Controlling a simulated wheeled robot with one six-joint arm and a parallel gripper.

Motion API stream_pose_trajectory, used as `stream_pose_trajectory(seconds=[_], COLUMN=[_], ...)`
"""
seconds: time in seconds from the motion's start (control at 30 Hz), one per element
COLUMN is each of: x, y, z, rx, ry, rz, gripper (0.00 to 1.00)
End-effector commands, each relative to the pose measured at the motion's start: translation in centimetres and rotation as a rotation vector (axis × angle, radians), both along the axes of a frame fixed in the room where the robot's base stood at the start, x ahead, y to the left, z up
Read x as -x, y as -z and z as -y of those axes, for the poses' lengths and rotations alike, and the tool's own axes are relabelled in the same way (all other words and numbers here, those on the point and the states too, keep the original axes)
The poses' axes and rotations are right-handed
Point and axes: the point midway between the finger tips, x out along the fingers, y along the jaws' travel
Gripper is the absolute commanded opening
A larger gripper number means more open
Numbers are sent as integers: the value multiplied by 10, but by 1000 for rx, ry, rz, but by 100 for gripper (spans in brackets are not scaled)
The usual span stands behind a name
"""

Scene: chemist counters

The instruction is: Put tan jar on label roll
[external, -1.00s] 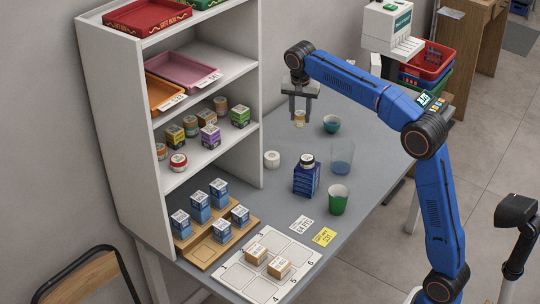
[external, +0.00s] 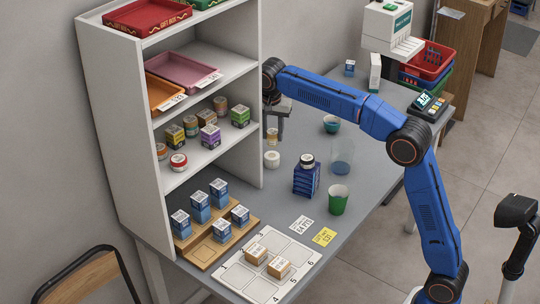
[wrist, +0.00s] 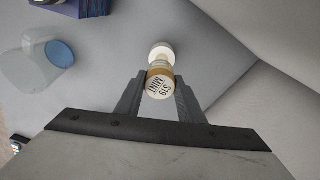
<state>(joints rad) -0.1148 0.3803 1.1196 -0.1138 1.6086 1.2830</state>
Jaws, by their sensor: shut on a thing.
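My gripper (external: 273,128) is shut on the tan jar (external: 272,136), which has a pale lid. In the wrist view the jar's lid (wrist: 159,87) with printed lettering shows between the two fingers. The white label roll (external: 272,159) stands on the grey counter just in front of the held jar in the external view. In the wrist view the label roll (wrist: 161,49) shows just beyond the jar and is partly covered by it. The jar looks to be above the counter; whether it touches the roll I cannot tell.
The shelf unit (external: 255,165) stands close to the left of my gripper. Counter around the label roll is clear.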

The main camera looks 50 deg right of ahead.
Motion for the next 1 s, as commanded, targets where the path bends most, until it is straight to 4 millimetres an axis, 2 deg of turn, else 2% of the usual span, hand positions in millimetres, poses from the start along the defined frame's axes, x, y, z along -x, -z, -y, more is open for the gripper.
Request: stream_pose_trajectory(seconds=[0.27, 0.5, 0.9, 0.93, 1.0], x=[0, 0, -1, -1, -1], y=[16, 43, 48, 47, 47], z=[0, -3, -4, -4, -4], rx=[0, 0, 0, -1, 0], ry=[0, 0, 0, 0, 0], rz=[-1, 0, 1, 2, 1], gripper=[11, 11, 11, 42, 53])
